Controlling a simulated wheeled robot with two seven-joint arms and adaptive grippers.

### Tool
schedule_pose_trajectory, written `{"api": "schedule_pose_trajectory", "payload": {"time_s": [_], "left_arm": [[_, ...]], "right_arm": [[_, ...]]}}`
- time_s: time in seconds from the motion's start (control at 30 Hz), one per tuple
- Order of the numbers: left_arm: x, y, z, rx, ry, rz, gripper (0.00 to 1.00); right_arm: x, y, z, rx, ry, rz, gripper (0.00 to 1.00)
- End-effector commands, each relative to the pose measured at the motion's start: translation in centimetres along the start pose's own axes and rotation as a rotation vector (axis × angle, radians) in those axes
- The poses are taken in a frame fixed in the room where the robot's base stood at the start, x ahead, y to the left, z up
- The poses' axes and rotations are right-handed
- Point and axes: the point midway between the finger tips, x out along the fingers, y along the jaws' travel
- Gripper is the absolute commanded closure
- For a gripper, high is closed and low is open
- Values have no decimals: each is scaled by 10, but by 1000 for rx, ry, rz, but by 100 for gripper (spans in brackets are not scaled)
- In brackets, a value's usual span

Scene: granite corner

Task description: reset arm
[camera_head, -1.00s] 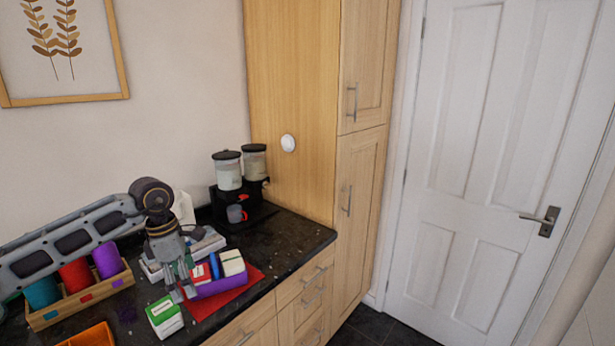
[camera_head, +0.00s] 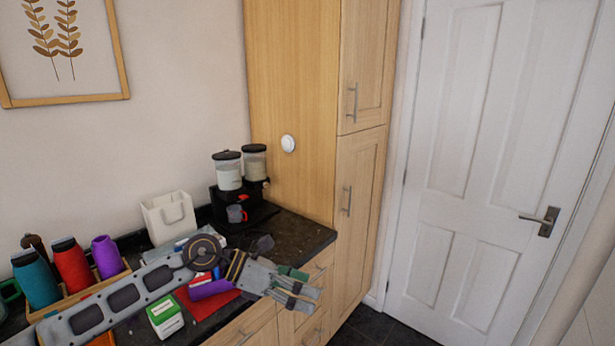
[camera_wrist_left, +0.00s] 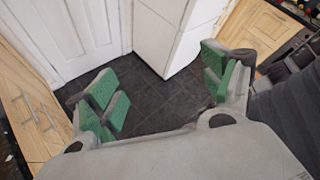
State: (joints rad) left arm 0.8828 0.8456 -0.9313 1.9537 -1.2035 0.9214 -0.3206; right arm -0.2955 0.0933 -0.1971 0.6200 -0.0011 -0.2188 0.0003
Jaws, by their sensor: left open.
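My left arm reaches in from the left across the counter in the head view. My left gripper (camera_head: 298,291) is past the counter's front edge, in front of the wooden drawers. In the left wrist view its green-padded fingers (camera_wrist_left: 160,95) are spread wide with nothing between them, above the dark tiled floor. My right gripper is not in view.
The dark granite counter (camera_head: 290,232) holds a dispenser (camera_head: 228,172), a white bag-like holder (camera_head: 168,217), colored bottles (camera_head: 71,265) in a wooden rack, a green-and-white box (camera_head: 165,316), and a purple container (camera_head: 208,290) on a red mat (camera_head: 208,306). The tall cabinet (camera_head: 290,80) stands behind.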

Motion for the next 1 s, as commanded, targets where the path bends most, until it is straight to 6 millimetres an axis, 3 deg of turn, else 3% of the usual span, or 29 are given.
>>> {"api": "schedule_pose_trajectory", "payload": {"time_s": [0.2,0.5,0.77,1.0], "left_arm": [[20,-31,35,-130,-243,-107,18],[16,-51,81,-364,-573,-218,18],[-7,-44,106,-613,-845,-281,18],[-35,-18,108,-875,-1081,-307,18]], "right_arm": [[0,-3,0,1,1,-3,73],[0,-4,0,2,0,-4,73],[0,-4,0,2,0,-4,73],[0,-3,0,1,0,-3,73]]}}
